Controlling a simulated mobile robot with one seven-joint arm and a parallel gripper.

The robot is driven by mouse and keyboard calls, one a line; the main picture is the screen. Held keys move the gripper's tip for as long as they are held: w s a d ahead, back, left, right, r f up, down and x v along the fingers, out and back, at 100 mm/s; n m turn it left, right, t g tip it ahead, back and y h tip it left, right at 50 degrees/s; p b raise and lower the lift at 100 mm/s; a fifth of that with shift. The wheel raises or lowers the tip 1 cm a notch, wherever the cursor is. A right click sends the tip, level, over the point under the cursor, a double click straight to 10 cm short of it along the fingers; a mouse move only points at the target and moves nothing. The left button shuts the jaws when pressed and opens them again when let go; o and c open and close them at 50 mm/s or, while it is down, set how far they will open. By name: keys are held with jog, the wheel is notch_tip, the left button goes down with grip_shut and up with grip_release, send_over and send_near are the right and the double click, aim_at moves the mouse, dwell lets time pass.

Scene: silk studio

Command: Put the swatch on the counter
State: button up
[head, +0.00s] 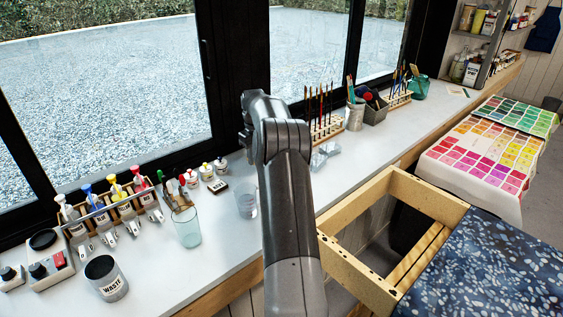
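The white counter (227,245) runs along the windows from the lower left to the back right. I cannot single out one swatch for certain. Cloths with grids of colour patches, pink to orange (478,160) and green to red (520,118), lie over a table at the right. A small pale card (458,92) lies on the far end of the counter; I cannot tell what it is. My arm rises through the middle of the view and hides part of the counter. My gripper does not show.
A brush rack (327,131) stands farther back. An open wooden frame (345,258) and blue patterned fabric (490,272) are at front right.

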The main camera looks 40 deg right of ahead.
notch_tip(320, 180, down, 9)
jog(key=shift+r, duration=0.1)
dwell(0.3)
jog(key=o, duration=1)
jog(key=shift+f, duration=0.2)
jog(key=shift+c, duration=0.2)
